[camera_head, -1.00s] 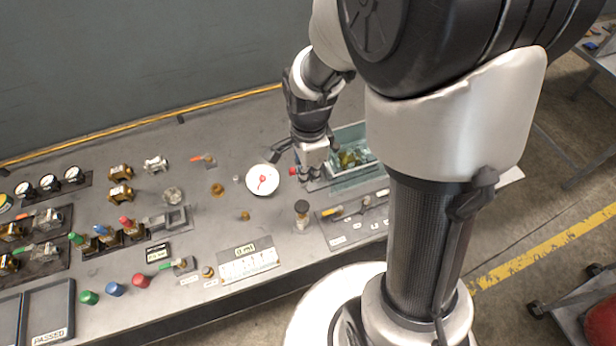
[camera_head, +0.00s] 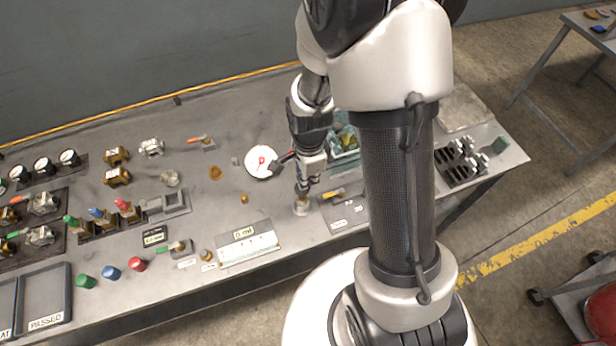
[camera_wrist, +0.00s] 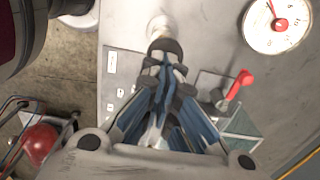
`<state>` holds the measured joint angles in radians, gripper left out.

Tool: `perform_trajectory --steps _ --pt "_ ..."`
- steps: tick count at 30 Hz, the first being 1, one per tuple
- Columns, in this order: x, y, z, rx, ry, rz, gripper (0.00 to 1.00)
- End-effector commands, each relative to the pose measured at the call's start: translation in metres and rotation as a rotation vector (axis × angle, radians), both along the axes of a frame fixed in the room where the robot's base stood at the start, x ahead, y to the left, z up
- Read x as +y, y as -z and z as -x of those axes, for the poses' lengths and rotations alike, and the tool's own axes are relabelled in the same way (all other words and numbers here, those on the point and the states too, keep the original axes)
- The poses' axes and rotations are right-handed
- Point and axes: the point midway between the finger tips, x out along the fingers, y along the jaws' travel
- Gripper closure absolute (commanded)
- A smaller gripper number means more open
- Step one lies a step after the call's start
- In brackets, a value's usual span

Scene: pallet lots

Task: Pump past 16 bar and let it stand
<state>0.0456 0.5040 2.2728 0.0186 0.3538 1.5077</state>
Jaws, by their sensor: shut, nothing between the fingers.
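The white pressure gauge (camera_head: 262,161) lies left of my gripper; it also shows at the top right of the wrist view (camera_wrist: 279,24) with a red needle. Its reading is too small to tell. My gripper (camera_head: 302,190) is shut and empty, pointing down at the pump post (camera_head: 301,208) near the bench's front edge. In the wrist view the closed fingertips (camera_wrist: 168,62) are at or just over the post's dark top (camera_wrist: 165,46), with its pale lower part (camera_wrist: 160,26) beyond. I cannot tell whether they touch. A red-handled valve (camera_wrist: 240,83) is beside the fingers.
A glass-like tank (camera_head: 343,140) is behind my gripper, partly hidden by my arm. A labelled tool plate (camera_head: 340,213) lies just right of the post. A white labelled panel (camera_head: 247,249) and several coloured knobs are to the left.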

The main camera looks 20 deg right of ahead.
Motion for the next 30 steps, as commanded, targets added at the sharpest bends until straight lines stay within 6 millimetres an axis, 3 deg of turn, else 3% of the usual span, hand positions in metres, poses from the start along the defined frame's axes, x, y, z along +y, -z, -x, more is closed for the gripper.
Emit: perform_trajectory --steps 5,13,24,30 --pt "0.000 0.007 0.000 0.000 0.000 0.000 1.00" --pt "0.000 0.039 0.000 0.001 0.000 0.000 1.00" --pt "0.000 0.035 0.001 0.003 0.000 0.000 1.00" --pt "-0.008 0.012 -0.004 0.000 0.001 0.000 1.00"
